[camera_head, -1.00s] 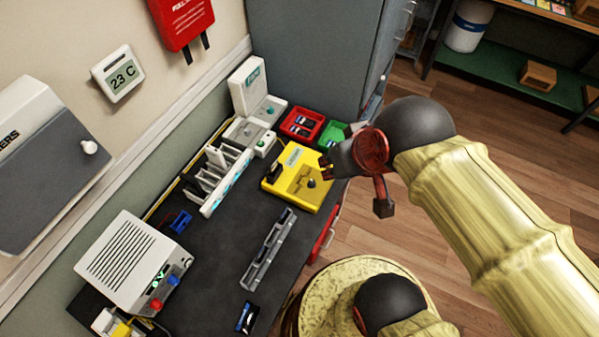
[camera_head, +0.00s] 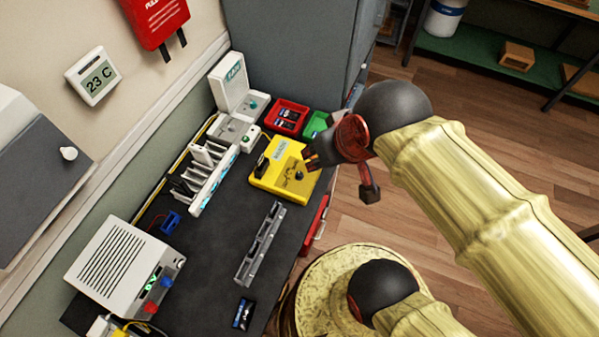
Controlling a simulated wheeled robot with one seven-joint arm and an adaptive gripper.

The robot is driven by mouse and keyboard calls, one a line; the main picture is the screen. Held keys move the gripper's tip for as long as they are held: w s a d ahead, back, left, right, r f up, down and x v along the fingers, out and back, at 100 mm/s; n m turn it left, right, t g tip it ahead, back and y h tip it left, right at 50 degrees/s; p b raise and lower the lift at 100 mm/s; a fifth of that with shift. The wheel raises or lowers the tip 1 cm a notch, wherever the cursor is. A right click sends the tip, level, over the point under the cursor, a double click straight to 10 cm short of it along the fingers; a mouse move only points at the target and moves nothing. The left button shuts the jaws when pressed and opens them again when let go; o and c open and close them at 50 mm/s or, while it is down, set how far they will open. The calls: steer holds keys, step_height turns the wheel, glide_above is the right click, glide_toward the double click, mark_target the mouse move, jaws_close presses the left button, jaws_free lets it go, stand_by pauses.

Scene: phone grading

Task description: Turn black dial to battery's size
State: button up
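A yellow device (camera_head: 271,183) with a small screen sits on the dark bench near its right edge. A small black dial (camera_head: 299,175) is on its top face, towards the right. My gripper (camera_head: 312,160) is just right of the yellow device, with its dark fingers pointing left near the dial. I cannot tell whether they touch the device, and the finger gap is too small to read. A dark battery (camera_head: 243,314) lies near the bench's front edge. The dial's markings are too small to read.
A red bin (camera_head: 287,117) with batteries and a green bin (camera_head: 315,124) stand behind the yellow device. A grey slotted holder (camera_head: 260,245) lies in front of it. A white rack (camera_head: 207,180) and a white power unit (camera_head: 125,262) stand at left.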

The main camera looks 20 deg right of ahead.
steer(key=shift+o, duration=0.7)
step_height(320, 180, down, 7)
steer(key=w+g+b, duration=0.1)
steer(key=g, duration=0.1)
steer(key=shift+w+d, duration=0.2)
steer(key=shift+w, duration=0.2)
steer(key=m+g+b, duration=0.2)
steer(key=m+g, duration=0.2)
glide_above(299, 174)
step_height(299, 174, down, 19)
steer(key=shift+w+r, duration=0.1)
steer(key=shift+f+m, duration=0.2)
steer(key=shift+m, duration=0.2)
step_height(299, 174, down, 7)
steer(key=shift+f+b, duration=0.2)
steer(key=shift+b, duration=1)
steer(key=shift+c, duration=0.7)
jaws_close()
